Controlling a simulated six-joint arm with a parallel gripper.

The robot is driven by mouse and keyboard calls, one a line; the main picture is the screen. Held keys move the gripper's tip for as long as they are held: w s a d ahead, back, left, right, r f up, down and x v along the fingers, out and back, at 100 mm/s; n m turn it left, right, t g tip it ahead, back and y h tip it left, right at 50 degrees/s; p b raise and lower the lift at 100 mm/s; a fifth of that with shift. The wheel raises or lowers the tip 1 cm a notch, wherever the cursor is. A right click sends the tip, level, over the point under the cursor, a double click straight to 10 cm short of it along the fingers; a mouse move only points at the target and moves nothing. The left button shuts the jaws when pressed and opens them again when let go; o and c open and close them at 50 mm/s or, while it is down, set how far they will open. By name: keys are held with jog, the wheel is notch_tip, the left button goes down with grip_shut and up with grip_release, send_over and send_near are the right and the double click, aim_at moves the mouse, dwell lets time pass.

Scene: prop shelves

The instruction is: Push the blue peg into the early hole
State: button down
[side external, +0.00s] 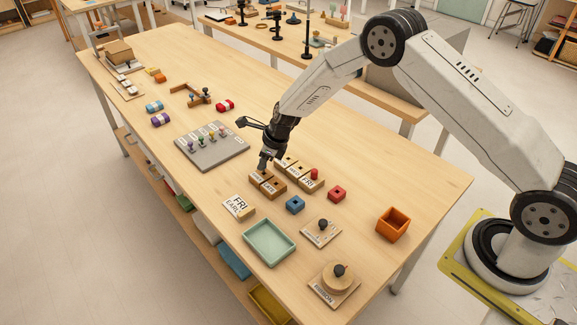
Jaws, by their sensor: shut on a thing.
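My gripper (264,163) points down, shut, at the far-left end of the front row of wooden label blocks (273,187). The blue peg cannot be made out; what the jaws hold is hidden by the fingers and too small to see. I cannot tell whether its lower end is in a hole. The front blocks carry small labels, hard to read. A back block reads FRI (307,182), and a red peg (314,173) stands at it. A blue block (295,204) and a red block (337,193), each with a dark hole on top, lie nearby. A card reading FRI EARLY (238,205) lies in front.
A grey board with coloured pegs (212,146) stands left of my gripper. A green tray (269,242), a small knobbed plate (321,232), a round knobbed stand (334,284) and an orange box (393,224) stand nearer the front and right.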

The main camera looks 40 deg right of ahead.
jog(key=shift+f, duration=1.05)
dwell(2.5)
jog(key=shift+c, duration=2.1)
grip_release()
jog(key=shift+r, duration=0.1)
jog(key=shift+r, duration=2.9)
